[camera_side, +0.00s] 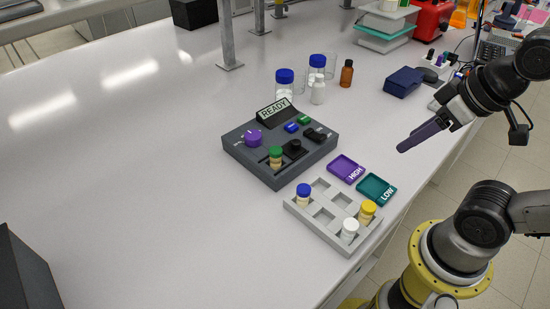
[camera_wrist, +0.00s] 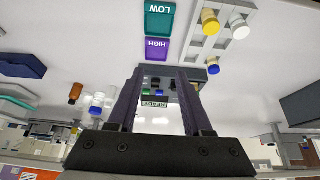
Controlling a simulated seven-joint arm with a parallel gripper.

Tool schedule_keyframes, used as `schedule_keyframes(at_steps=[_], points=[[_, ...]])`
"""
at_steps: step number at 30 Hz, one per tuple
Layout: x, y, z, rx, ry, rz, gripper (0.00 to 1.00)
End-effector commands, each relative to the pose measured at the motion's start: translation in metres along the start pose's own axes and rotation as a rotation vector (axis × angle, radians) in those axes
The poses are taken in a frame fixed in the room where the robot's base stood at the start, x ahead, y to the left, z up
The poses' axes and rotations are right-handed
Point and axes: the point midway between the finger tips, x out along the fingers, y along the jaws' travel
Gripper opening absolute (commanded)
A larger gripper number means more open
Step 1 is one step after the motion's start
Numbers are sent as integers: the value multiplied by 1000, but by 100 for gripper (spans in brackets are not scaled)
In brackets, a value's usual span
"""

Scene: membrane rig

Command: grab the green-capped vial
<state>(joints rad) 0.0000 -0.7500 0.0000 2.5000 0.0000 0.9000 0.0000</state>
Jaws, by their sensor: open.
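The green-capped vial (camera_side: 275,157) stands upright in a front socket of the dark grey rig (camera_side: 259,172), beside a purple knob (camera_side: 253,138) and a black knob (camera_side: 294,148). The rig's sign reads READY. My gripper (camera_side: 405,148) is open and empty, in the air to the right of the rig and well apart from the vial. In the wrist view the rig shows small, beyond and between my two fingers (camera_wrist: 160,72); I cannot pick out the green-capped vial clearly there.
A light grey rack (camera_side: 296,211) holds blue-capped (camera_side: 304,195), yellow-capped (camera_side: 367,212) and white-capped (camera_side: 349,231) vials. Purple HIGH (camera_side: 346,169) and teal LOW (camera_side: 376,189) trays lie between rack and gripper. Bottles (camera_side: 285,88) stand behind the rig.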

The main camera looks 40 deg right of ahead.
Motion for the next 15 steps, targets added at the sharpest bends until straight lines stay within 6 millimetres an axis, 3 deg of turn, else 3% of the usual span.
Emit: schedule_keyframes(at_steps=[1, 3, 15], points=[[0, 0, 0, 0, 0, 0, 59], [0, 0, 0, 0, 0, 0, 72], [0, 0, 4, -53, -19, -1, 72]])
